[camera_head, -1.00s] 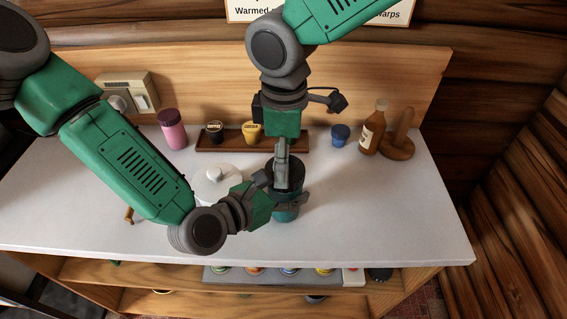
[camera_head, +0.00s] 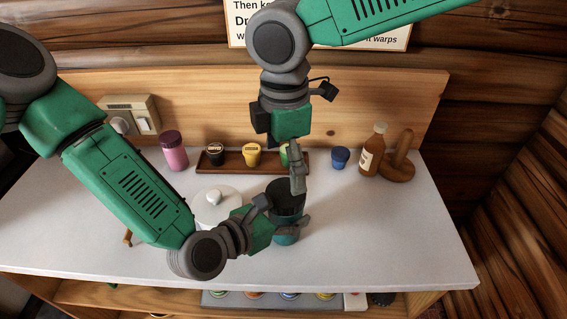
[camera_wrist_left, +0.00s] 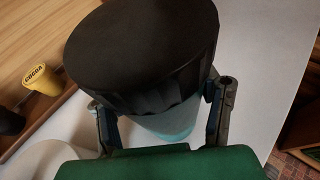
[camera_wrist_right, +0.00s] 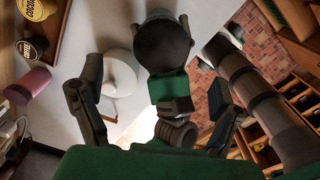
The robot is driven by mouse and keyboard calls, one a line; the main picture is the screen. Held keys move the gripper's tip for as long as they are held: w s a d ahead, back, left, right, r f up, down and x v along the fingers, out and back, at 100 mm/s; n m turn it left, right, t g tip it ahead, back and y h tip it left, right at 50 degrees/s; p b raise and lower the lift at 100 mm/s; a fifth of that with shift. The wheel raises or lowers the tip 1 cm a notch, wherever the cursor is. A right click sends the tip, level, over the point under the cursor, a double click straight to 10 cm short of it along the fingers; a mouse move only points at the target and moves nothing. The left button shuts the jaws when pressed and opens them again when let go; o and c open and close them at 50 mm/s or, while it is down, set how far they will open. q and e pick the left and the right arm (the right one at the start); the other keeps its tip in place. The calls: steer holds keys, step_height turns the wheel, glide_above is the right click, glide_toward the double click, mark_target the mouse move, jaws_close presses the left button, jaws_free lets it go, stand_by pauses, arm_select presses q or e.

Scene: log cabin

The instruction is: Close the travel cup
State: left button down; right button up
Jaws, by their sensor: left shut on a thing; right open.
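The travel cup has a teal body (camera_head: 286,236) and a black lid (camera_head: 286,193) seated on its top. It stands upright on the white counter. My left gripper (camera_head: 284,226) is shut around the cup body; its two fingers press the sides below the lid in the left wrist view (camera_wrist_left: 160,105). My right gripper (camera_head: 298,186) is open and empty, above the lid and apart from it. In the right wrist view the lid (camera_wrist_right: 164,44) shows beyond the spread fingers.
A white lidded pot (camera_head: 216,207) stands just left of the cup. Behind are a pink tumbler (camera_head: 174,153), a wooden tray (camera_head: 231,168) with several small cups, a small blue cup (camera_head: 340,158) and a brown bottle (camera_head: 371,150). The counter's right side is clear.

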mark_target(284, 191)
steer(key=shift+f, duration=4)
steer(key=c, duration=1.3)
steer(key=m, duration=0.4)
steer(key=shift+m, duration=0.4)
arm_select(q)
steer(key=shift+s, duration=0.1)
arm_select(e)
steer(key=shift+a, duration=0.15)
steer(key=o, duration=1.4)
steer(key=shift+c, duration=0.2)
